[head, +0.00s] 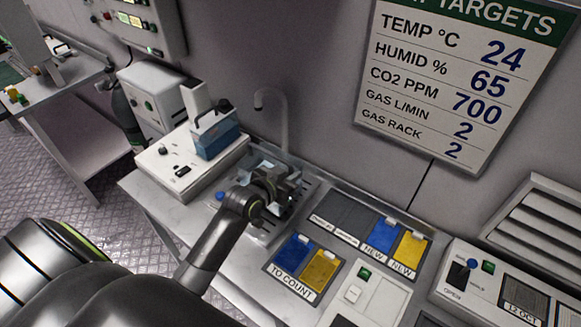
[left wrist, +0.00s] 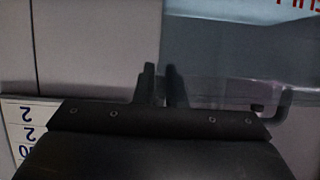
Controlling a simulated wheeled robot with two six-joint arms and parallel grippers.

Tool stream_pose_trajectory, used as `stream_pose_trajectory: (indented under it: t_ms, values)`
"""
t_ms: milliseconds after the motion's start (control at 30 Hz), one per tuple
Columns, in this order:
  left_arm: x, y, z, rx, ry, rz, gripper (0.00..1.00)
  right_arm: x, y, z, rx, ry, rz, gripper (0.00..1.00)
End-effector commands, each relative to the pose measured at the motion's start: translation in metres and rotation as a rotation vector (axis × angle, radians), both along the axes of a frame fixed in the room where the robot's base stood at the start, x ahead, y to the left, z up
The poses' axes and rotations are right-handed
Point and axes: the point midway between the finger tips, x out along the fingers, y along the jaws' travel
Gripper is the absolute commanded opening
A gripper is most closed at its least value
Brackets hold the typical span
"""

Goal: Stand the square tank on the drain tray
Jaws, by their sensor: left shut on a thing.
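My left gripper (head: 276,186) is over the wet end of the bench, below the tap. In the left wrist view its two dark fingers (left wrist: 159,78) are close together, shut on a thin part. A clear-walled thing, apparently the square tank (left wrist: 235,60), fills the right of that view, with red lettering at its top. In the head view the tank (head: 258,158) shows only as faint clear walls behind the gripper. The drain tray (head: 311,187) seems to lie under and around it, mostly hidden; I cannot tell whether the tank touches it. My right gripper is not in view.
A white device (head: 178,165) carrying a blue box (head: 216,137) stands left of the gripper. The tap (head: 284,125) rises behind it. A "to count" holder (head: 292,285) with blue and yellow cards and a "new" card panel (head: 352,220) lie to the right.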

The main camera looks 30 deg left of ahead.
Motion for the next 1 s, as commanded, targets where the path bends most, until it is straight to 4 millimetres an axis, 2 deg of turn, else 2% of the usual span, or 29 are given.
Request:
stream_pose_trajectory:
  t_ms: [133, 433, 867, 900, 1000]
  values:
    - [0.002, 0.0, -0.005, 0.002, -0.01, -0.002, 0.0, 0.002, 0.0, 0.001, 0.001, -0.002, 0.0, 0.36]
    - [0.002, 0.0, -0.038, 0.001, -0.01, -0.001, 0.0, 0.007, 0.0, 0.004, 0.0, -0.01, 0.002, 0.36]
    - [0.002, 0.0, -0.044, 0.003, -0.012, -0.001, 0.0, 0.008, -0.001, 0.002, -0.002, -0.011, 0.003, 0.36]
    - [0.0, 0.0, -0.048, 0.0, -0.002, 0.0, 0.13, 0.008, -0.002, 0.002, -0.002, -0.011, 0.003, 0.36]
    - [0.0, 0.0, -0.048, 0.0, -0.002, 0.0, 0.26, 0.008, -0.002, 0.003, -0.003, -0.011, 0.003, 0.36]
